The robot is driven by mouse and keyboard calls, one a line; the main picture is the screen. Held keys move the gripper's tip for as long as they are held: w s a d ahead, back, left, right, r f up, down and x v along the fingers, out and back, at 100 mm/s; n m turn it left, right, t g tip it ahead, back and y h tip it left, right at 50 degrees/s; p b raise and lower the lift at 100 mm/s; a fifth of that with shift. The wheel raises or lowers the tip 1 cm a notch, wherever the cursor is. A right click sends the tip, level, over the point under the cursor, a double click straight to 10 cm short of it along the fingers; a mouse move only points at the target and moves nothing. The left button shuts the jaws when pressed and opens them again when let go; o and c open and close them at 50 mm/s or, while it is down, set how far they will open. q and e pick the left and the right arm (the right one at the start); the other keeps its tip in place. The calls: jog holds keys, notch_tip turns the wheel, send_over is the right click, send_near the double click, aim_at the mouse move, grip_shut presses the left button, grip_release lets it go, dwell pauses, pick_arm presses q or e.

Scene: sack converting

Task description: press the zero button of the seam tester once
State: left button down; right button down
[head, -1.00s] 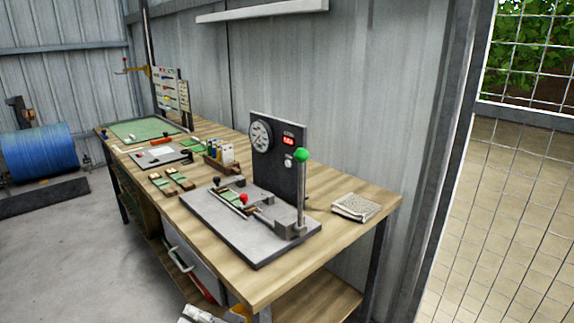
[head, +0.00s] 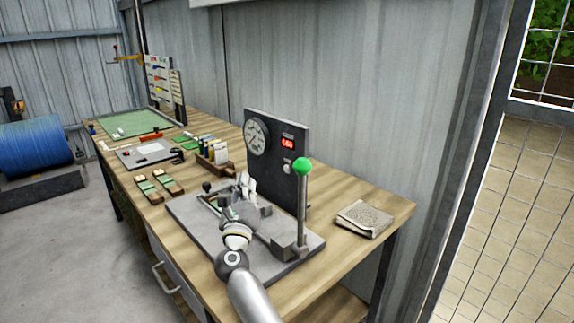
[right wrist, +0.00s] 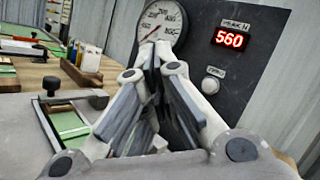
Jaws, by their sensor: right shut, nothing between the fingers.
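The seam tester has a dark upright panel (head: 290,134) on a grey base plate (head: 190,214). Its panel carries a round dial (right wrist: 161,22), a red display (right wrist: 230,40) reading 560, and a pale round button (right wrist: 211,84) under a small label too blurred to read. The button also shows in the head view (head: 287,168), left of the green-knobbed lever. My right gripper (head: 246,186) is shut and empty above the base plate, in front of the panel. In the right wrist view its fingertips (right wrist: 160,62) are left of the button, apart from it. My left gripper is out of view.
The green-knobbed lever (head: 302,200) stands upright at the right of the base plate. A folded cloth (head: 364,218) lies to the right on the bench. Small bottles in a wooden holder (head: 214,165) and sample strips (head: 160,186) are to the left.

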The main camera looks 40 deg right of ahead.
aim_at(286, 169)
jog(key=w+d+m, duration=0.1)
jog(key=d, duration=0.8)
jog(key=shift+d+g, duration=0.3)
jog(key=shift+d, duration=0.1)
dwell(1.5)
jog(key=shift+d, duration=0.45)
jog(key=shift+d, duration=0.55)
dwell(1.0)
jog(key=shift+a, duration=0.1)
jog(key=shift+a+f, duration=0.15)
jog(key=shift+a, duration=0.55)
